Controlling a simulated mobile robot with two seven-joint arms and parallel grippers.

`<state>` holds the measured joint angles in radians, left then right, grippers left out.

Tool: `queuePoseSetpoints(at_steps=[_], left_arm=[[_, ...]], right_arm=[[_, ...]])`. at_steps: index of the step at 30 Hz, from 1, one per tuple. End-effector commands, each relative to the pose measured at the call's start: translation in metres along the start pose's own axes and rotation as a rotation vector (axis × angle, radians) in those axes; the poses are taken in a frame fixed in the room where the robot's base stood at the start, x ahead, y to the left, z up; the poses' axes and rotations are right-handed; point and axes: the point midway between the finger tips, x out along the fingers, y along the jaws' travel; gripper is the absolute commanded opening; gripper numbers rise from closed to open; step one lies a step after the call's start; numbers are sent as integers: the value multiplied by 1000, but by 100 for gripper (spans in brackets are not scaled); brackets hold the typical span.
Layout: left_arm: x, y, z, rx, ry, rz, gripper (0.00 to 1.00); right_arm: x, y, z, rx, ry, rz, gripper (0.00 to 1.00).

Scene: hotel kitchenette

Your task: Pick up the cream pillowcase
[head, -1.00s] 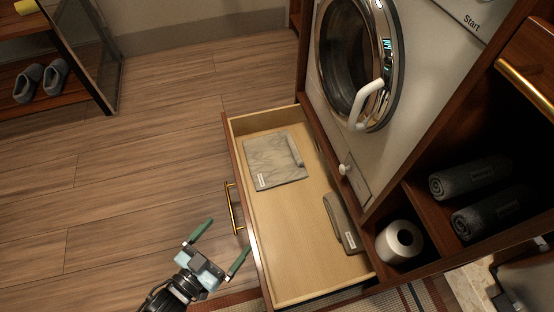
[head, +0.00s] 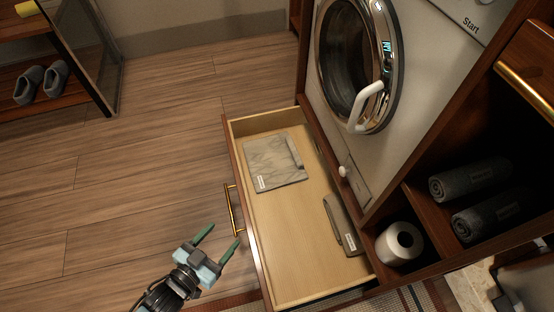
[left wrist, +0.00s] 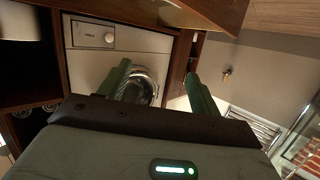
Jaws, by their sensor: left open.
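The open drawer (head: 290,225) holds two folded cloths. A flat pale grey-cream patterned cloth with a white label (head: 275,165) lies toward its far end. A narrower grey-beige folded cloth, also labelled (head: 343,224), lies near its right wall. In this light I cannot tell for certain which is the cream pillowcase. My left gripper (head: 220,240) is open and empty, outside the drawer to its left, near the handle. Its two green fingers also show apart in the left wrist view (left wrist: 159,88), with neither cloth visible there. My right gripper is not in view.
The drawer's brass handle (head: 234,210) sticks out close to my left gripper. A washing machine (head: 410,80) stands behind the drawer. Rolled dark towels (head: 470,178) and a white paper roll (head: 399,242) fill the shelves at right.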

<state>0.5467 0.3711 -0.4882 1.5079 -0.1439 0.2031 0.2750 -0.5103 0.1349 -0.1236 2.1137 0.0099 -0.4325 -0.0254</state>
Motion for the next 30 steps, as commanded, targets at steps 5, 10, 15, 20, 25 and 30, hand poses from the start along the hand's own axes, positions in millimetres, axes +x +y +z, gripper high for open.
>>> queuePoseSetpoints(at_steps=[5, 10, 15, 20, 25, 30], left_arm=[[3, -45, 56, 131, -323, -10, 53], [-25, -90, 111, 257, -687, 57, 53], [-72, -127, 145, 337, -1005, 182, 53], [-109, -147, 157, 361, -1190, 292, 53], [-126, -154, 160, 363, -1263, 349, 49], [-128, -154, 159, 362, -1268, 354, 36]], right_arm=[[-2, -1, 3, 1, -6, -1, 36], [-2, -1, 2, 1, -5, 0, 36], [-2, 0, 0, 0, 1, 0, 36], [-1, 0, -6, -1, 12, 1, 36], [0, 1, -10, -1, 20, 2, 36], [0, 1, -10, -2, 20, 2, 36]])
